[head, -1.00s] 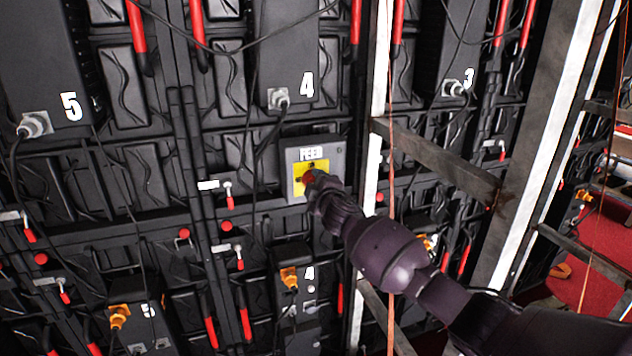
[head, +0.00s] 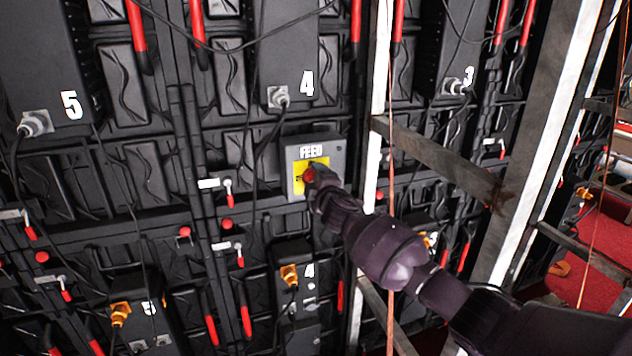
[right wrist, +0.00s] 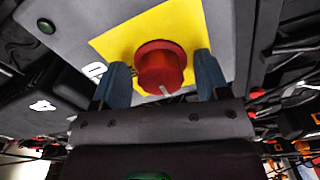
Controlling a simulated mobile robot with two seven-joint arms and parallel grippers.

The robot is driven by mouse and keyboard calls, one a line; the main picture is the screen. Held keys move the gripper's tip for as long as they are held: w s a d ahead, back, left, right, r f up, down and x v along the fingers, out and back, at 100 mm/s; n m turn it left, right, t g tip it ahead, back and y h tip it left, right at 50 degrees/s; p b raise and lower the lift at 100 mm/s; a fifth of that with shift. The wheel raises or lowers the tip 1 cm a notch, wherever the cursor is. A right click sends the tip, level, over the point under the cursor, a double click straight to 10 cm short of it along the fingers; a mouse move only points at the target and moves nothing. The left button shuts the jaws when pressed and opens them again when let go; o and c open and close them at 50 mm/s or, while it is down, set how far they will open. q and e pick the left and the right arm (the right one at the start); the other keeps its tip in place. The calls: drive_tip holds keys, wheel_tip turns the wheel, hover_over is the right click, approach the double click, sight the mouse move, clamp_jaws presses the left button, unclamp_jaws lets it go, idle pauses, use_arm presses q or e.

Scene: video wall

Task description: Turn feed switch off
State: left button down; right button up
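The feed switch is a red round knob (right wrist: 160,66) on a yellow plate (right wrist: 115,45), set on a grey box labelled FEED (head: 330,150) in the head view. A small pale mark shows on the knob's lower edge in the right wrist view. My right gripper (right wrist: 163,68) is open, with one blue-grey finger on each side of the knob. Thin strips of yellow show between the knob and each finger, so the fingers look apart from it. In the head view my right gripper (head: 315,176) covers part of the knob and plate. My left gripper is not in view.
Black video wall panels with cables, red handles and numbered boxes surround the switch. A pale metal upright (head: 377,100) and a crossbar (head: 440,160) stand close to my right arm.

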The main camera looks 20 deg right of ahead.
drive_tip(key=shift+s, duration=0.1)
drive_tip(key=s, duration=1)
drive_tip(key=shift+s+d, duration=0.2)
drive_tip(key=shift+s, duration=0.15)
idle(0.5)
drive_tip(key=s+d+f+m+g, duration=0.1)
drive_tip(key=s+f+m+g, duration=0.1)
drive_tip(key=s+f+m, duration=0.3)
drive_tip(key=s+d+f+m+g, duration=0.1)
drive_tip(key=s+f+m, duration=0.3)
drive_tip(key=s+f, duration=1)
drive_tip(key=s+d+f+m+g, duration=0.2)
drive_tip(key=s+f+m, duration=0.3)
drive_tip(key=s, duration=1.4)
wheel_tip(320, 180, down, 4)
drive_tip(key=shift+f+m+g+h, duration=0.15)
drive_tip(key=shift+m+g+h, duration=0.2)
drive_tip(key=shift+g, duration=0.35)
drive_tip(key=shift+w, duration=0.1)
